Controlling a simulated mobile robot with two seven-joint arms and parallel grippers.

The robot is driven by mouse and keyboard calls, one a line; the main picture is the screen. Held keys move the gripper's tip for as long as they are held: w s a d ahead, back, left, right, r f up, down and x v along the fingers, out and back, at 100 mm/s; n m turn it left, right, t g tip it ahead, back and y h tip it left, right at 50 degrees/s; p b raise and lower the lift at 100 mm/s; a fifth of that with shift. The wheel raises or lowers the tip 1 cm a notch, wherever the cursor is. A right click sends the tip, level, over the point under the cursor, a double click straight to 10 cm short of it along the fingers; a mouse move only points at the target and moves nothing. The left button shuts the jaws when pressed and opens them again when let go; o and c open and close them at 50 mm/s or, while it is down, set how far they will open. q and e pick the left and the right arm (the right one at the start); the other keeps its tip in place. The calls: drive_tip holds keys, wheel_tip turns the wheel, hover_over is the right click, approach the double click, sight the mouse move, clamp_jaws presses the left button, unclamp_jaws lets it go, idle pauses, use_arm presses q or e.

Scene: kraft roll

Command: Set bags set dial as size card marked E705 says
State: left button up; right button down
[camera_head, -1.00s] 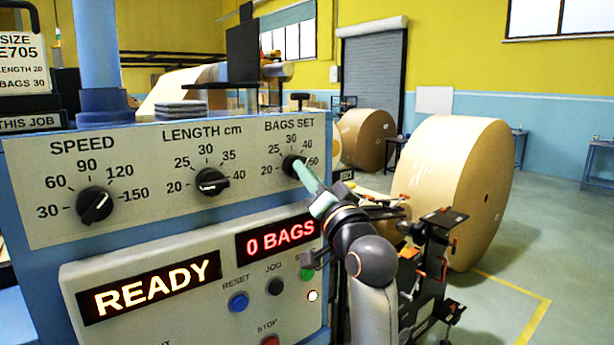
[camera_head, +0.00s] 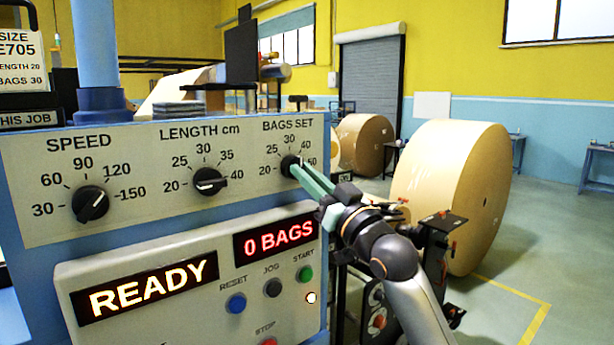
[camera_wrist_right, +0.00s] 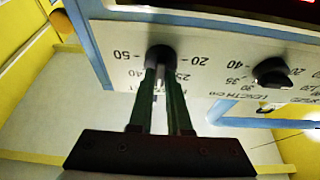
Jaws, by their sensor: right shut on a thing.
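The BAGS SET dial (camera_head: 290,166) is a black knob at the right of the panel, with marks 20, 25, 30, 40 and 50. My right gripper (camera_head: 298,172) has its green fingers shut on this knob. In the right wrist view the dial (camera_wrist_right: 161,54) sits at the fingertips (camera_wrist_right: 162,68), upside down. Fingers cover part of the scale, and I cannot tell which number the pointer is at. The size card (camera_head: 22,62) at the far left reads E705, LENGTH 20, BAGS 30. My left gripper is not in view.
On the same panel are the SPEED dial (camera_head: 90,204) and LENGTH dial (camera_head: 209,181). Below, displays read READY (camera_head: 146,287) and 0 BAGS (camera_head: 276,238), above RESET (camera_head: 236,303), JOG (camera_head: 272,288) and START (camera_head: 305,273) buttons. A large kraft roll (camera_head: 450,195) stands at right.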

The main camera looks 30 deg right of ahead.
idle(0.4)
drive_tip(key=c, duration=0.9)
unclamp_jaws()
drive_tip(key=shift+o, duration=0.2)
drive_tip(key=shift+s, duration=0.1)
drive_tip(key=b+v, duration=0.4)
drive_tip(key=v, duration=0.8)
drive_tip(key=shift+s, duration=0.2)
